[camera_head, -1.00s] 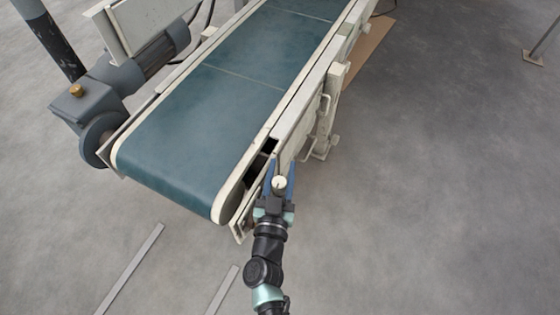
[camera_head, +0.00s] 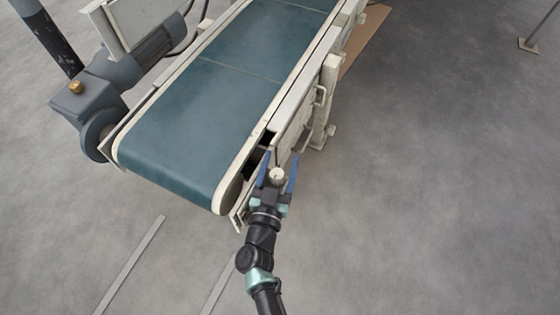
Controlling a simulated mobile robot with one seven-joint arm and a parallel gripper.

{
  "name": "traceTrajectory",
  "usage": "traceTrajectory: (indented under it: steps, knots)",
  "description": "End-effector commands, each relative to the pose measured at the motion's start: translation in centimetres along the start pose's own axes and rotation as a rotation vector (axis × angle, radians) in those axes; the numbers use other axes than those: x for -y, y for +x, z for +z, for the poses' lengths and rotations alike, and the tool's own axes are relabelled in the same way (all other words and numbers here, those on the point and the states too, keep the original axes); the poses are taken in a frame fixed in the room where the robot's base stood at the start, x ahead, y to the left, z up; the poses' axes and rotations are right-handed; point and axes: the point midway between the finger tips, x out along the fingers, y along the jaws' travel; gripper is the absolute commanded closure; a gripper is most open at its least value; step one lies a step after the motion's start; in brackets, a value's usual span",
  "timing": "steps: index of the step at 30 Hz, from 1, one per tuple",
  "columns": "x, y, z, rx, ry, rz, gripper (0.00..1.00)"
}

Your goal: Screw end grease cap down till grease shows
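My gripper (camera_head: 278,168) is beside the near right corner of the conveyor, just outside its side frame. Its two blue fingers are spread apart and point away from me, so it looks open. A small pale round knob (camera_head: 277,175) shows between the finger bases. I cannot tell whether it is the end grease cap or a part of my gripper, or whether the fingers touch it. No grease can be made out. A brass-coloured cap (camera_head: 76,88) sits on top of the grey gearbox (camera_head: 88,105) at the left, far from my gripper.
The green conveyor belt (camera_head: 205,125) runs away from me, with a pale side frame (camera_head: 292,107) along its right. A dark opening shows in the frame near my gripper. Pale strips (camera_head: 135,262) lie on the grey floor in front.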

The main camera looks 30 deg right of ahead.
Motion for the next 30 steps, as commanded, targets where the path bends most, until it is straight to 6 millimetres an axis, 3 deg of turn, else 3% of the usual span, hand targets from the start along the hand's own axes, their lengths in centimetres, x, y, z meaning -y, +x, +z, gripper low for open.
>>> traceTrajectory:
  steps: [8,13,24,30]
  knots:
    - [0.0,0.0,-0.1,-0.001,0.000,-0.001,0.29]
    - [0.1,-1.3,-0.2,0.001,0.000,-0.001,0.29]
    - [0.1,-9.2,-0.3,0.002,-0.002,-0.003,0.29]
    - [0.0,-12.1,-0.1,0.001,-0.001,-0.002,0.29]
